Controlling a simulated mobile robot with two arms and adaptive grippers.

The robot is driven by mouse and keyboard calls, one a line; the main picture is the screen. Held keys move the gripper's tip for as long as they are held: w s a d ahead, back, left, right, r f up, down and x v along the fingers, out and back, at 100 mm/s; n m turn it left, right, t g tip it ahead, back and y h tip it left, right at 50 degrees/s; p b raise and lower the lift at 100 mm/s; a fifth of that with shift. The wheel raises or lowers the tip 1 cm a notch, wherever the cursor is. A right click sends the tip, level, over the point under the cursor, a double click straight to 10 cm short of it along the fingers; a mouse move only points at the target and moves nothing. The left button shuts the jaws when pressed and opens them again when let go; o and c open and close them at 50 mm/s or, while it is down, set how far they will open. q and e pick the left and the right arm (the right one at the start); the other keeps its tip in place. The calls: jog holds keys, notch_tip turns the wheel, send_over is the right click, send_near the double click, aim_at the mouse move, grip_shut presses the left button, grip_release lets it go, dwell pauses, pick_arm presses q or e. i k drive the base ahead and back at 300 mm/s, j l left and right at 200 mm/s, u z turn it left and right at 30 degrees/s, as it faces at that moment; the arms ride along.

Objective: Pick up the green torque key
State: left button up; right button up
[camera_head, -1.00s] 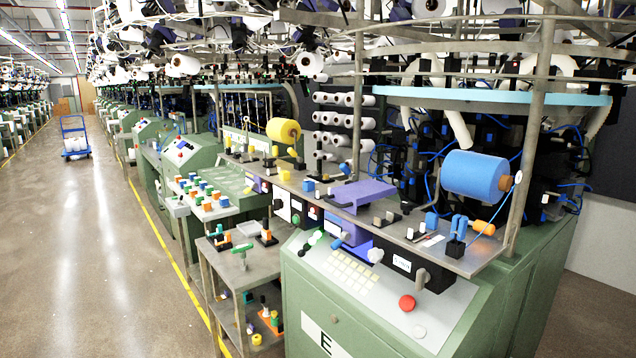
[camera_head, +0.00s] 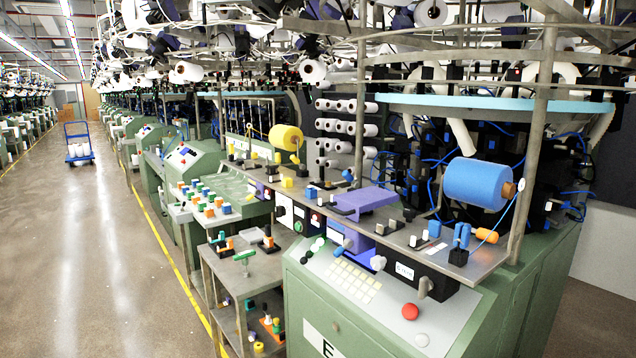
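A green T-handled tool (camera_head: 244,256), which looks like the green torque key, stands on the top shelf of a grey metal cart (camera_head: 216,271). Its handle lies across the top of a short upright shaft. Behind it on the same shelf are an orange-handled tool on a dark base (camera_head: 267,239) and a holder with green and orange pieces (camera_head: 222,241). Neither of my grippers is in view.
The green knitting machine (camera_head: 400,320) with a red button (camera_head: 410,311) stands right of the cart. Its ledge carries a blue yarn cone (camera_head: 478,183) and a purple block (camera_head: 365,200). The aisle floor (camera_head: 90,270) on the left is clear, with a blue trolley (camera_head: 78,143) far back.

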aim_at(244, 256)
jog(key=j+z, duration=0.1)
jog(key=z, duration=0.65)
jog(key=i+j+z, duration=0.1)
jog(key=j+z, duration=0.3)
jog(key=j, duration=0.2)
jog(key=j+z, duration=0.4)
jog(key=j, duration=0.2)
jog(key=j+z, duration=0.45)
jog(key=j, duration=0.2)
